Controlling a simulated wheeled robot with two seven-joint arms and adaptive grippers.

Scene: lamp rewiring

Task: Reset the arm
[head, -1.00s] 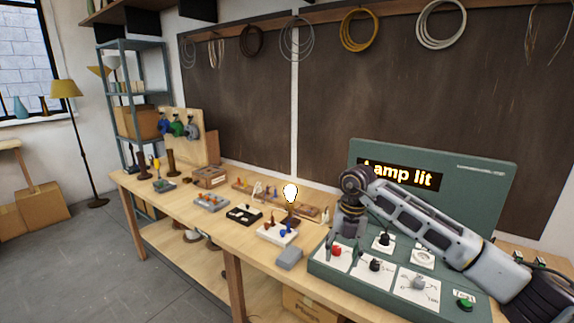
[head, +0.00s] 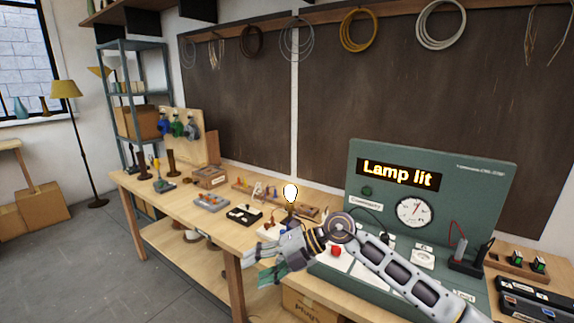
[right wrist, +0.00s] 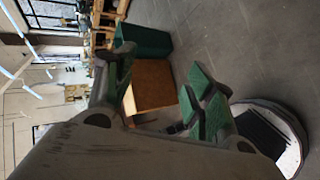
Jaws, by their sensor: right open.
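My right arm crosses the front right of the head view. Its right gripper (head: 272,271) is beside the workbench's front edge, left of the green test panel (head: 480,180). In the right wrist view the two green-padded fingers of this gripper (right wrist: 163,82) are spread, with nothing between them. A glowing bulb (head: 290,193) stands on the bench behind the gripper. The panel's display (head: 397,175) reads "Lamp lit". The arm hides part of the panel's lower controls. My left gripper is not in view.
The workbench (head: 222,240) holds several small trays and parts. A red button (head: 336,251) sits on the panel's base near the arm. A cardboard box (head: 312,305) is under the bench.

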